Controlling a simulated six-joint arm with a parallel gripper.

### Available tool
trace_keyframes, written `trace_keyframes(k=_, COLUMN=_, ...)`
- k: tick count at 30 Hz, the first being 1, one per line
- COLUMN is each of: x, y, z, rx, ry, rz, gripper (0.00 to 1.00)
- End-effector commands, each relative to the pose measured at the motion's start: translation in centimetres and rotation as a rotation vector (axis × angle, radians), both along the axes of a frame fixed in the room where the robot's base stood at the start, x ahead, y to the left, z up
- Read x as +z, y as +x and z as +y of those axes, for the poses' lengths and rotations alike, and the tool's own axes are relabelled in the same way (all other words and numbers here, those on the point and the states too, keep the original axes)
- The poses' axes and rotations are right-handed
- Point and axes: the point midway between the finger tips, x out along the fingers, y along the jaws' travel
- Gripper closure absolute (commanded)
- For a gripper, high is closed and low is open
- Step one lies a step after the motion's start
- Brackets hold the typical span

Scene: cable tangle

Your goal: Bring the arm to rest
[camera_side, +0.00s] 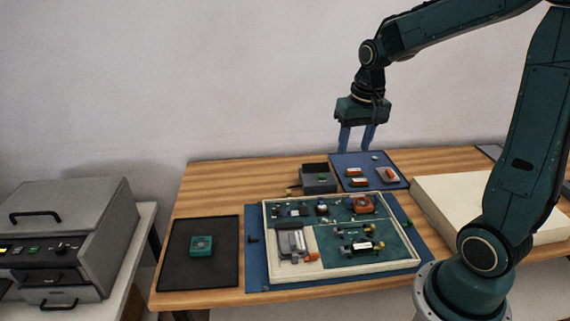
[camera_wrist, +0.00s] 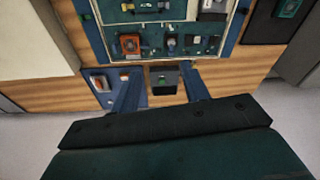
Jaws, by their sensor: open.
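My gripper (camera_side: 357,142) is in the air above the back of the wooden table (camera_side: 200,182), over the small blue mat (camera_side: 396,184). Its two blue fingers point down and stand apart with nothing between them. In the wrist view my gripper (camera_wrist: 163,90) also shows spread fingers, with the table well below. My arm is raised and bent, and touches nothing that I can see.
A white-rimmed tray (camera_side: 265,240) with several parts lies on a larger blue mat (camera_side: 256,278). A dark box (camera_side: 318,183) stands behind it. A black mat (camera_side: 175,270) holds a green device (camera_side: 201,246). A pale slab (camera_side: 450,190) lies right; a grey machine (camera_side: 70,215) stands left.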

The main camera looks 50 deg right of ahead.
Motion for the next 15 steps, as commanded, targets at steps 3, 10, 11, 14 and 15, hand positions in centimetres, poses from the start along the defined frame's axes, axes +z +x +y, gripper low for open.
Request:
trace_keyframes(k=3, x=1.7, y=-1.2, z=2.1, rx=0.071, ry=-0.020, rz=-0.042, gripper=0.55)
trace_keyframes(k=10, x=4.1, y=-3.8, z=5.7, rx=0.201, ry=-0.053, rz=-0.118, gripper=0.55)
trace_keyframes(k=11, x=4.4, y=-4.2, z=6.1, rx=0.218, ry=-0.057, rz=-0.127, gripper=0.55)
trace_keyframes(k=14, x=5.1, y=-5.5, z=7.5, rx=0.275, ry=-0.070, rz=-0.161, gripper=0.55)
trace_keyframes(k=15, x=5.4, y=-6.1, z=8.0, rx=0.297, ry=-0.075, rz=-0.174, gripper=0.55)
